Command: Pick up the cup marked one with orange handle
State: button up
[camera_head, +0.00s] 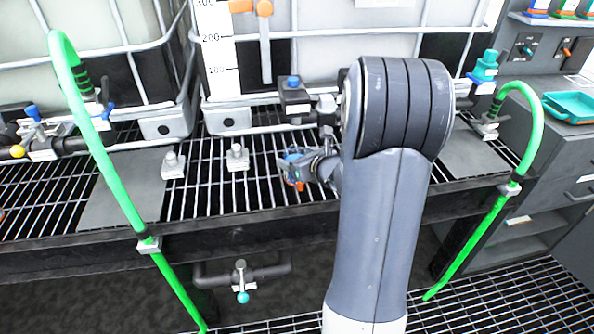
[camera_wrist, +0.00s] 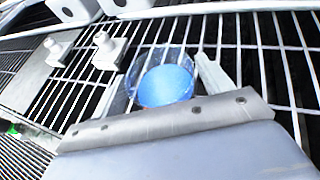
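A clear cup (camera_wrist: 131,84) with a round blue area (camera_wrist: 166,86) inside it shows right in front of my gripper in the wrist view. A pale finger of my gripper (camera_wrist: 196,88) stands close by its right side; the other finger is not clear. In the head view the cup (camera_head: 293,159) is a small shape with blue and orange patches at the end of my gripper (camera_head: 300,170), above the grating. The orange patch may be its handle. I cannot read a mark on it, nor tell whether the fingers press on it.
The grated shelf (camera_head: 215,197) carries grey valve blocks (camera_head: 237,158) left of my gripper. Tanks in metal frames (camera_head: 330,60) stand behind. Green hoses rise at the left (camera_head: 100,150) and right (camera_head: 500,200). A teal tray (camera_head: 570,107) lies far right.

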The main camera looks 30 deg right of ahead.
jog(key=c, duration=1)
